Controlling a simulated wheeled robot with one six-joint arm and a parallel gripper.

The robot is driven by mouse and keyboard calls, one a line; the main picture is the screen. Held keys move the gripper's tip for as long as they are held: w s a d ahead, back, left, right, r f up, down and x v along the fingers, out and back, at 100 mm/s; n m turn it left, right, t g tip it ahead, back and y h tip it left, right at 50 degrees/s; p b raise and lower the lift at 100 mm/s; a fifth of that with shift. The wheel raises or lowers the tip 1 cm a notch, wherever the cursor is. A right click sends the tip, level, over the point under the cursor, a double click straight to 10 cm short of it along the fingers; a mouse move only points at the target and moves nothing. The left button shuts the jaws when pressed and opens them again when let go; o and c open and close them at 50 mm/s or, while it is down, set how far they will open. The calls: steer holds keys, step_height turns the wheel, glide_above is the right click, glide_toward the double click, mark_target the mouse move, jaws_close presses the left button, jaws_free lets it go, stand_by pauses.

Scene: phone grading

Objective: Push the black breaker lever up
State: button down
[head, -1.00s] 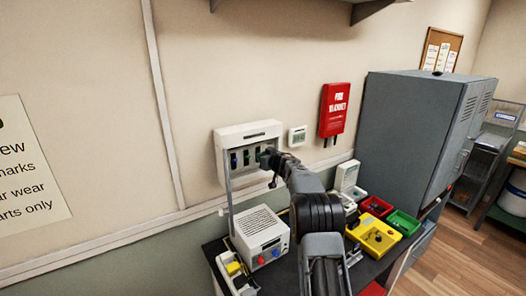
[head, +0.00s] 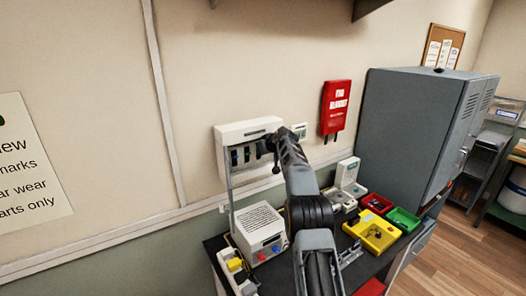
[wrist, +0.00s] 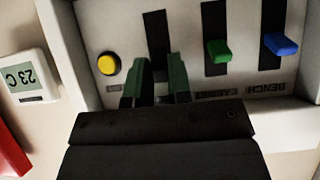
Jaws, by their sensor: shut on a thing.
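The breaker box (head: 247,131) is a white panel on the wall. In the wrist view, which is upside down, it (wrist: 222,92) has a green lever (wrist: 217,50), a blue lever (wrist: 281,45), and a yellow button (wrist: 108,63). My gripper (head: 268,147) is at the box's right part in the head view. In the wrist view the two green fingertips of my gripper (wrist: 156,80) straddle the black slot (wrist: 156,38), shut on the black breaker lever (wrist: 160,88), which is dark and mostly hidden between them.
A thermostat (head: 299,130) hangs close right of the box, and a red wall box (head: 335,107) beyond it. Below stand a white speaker-fronted unit (head: 260,228), a yellow tray (head: 362,242), and red and green bins. A grey cabinet (head: 408,130) stands at right.

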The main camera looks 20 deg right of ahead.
stand_by(0.5)
steer(key=c, duration=1)
jaws_free()
steer(key=shift+c, duration=0.2)
steer(key=shift+r, duration=0.1)
steer(key=b+v, duration=0.3)
steer(key=v, duration=1)
steer(key=shift+s+r+b, duration=0.2)
steer(key=shift+s+b, duration=0.1)
steer(key=shift+b, duration=0.05)
